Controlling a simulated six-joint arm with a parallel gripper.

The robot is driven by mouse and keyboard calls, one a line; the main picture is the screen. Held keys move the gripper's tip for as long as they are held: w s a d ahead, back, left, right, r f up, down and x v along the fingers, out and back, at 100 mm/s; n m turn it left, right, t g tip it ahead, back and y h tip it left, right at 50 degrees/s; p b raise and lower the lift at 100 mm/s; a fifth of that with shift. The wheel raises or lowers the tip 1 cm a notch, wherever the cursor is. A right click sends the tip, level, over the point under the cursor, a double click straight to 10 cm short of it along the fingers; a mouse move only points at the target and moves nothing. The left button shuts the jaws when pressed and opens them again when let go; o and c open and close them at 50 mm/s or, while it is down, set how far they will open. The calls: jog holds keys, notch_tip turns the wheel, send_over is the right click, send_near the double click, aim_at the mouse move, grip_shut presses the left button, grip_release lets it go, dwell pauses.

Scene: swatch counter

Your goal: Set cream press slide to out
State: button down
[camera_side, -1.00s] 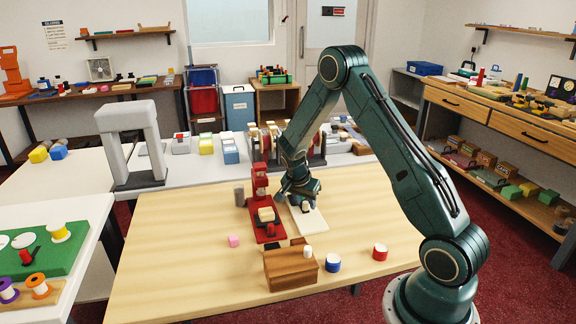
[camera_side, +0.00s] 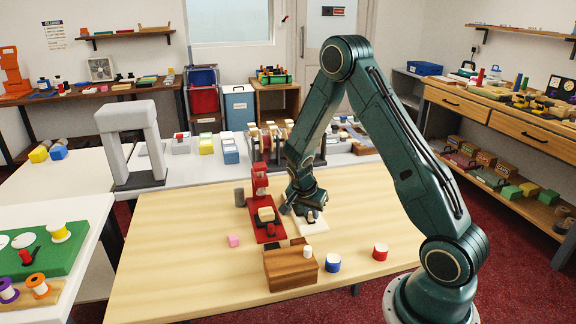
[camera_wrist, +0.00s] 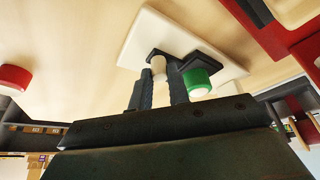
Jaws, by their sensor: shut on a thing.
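The cream press has a flat cream base (camera_side: 316,227) on the wooden table, right of the red press; it also shows in the wrist view (camera_wrist: 148,30). A dark slide plate (camera_wrist: 205,57) lies on this base, with an upright pale knob (camera_wrist: 158,66). My gripper (camera_side: 309,211) is low over the base, its dark fingers (camera_wrist: 160,80) shut on the pale knob. A green cylinder with a white end (camera_wrist: 200,82) is close to the right finger in the wrist view. My wrist hides the rear of the cream press in the side view.
The red press (camera_side: 260,190), with a cream block (camera_side: 266,214), stands close on the left. A wooden block (camera_side: 290,268), a blue pot (camera_side: 333,263) and a red pot (camera_side: 380,252) are in front.

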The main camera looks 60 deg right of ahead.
jog(key=shift+s+a, duration=1)
jog(key=shift+a, duration=0.05)
jog(key=c, duration=1.3)
grip_release()
jog(key=shift+r, duration=0.1)
jog(key=shift+a+r, duration=0.1)
jog(key=shift+r, duration=0.25)
jog(key=v, duration=1.3)
jog(key=shift+a+f, duration=0.1)
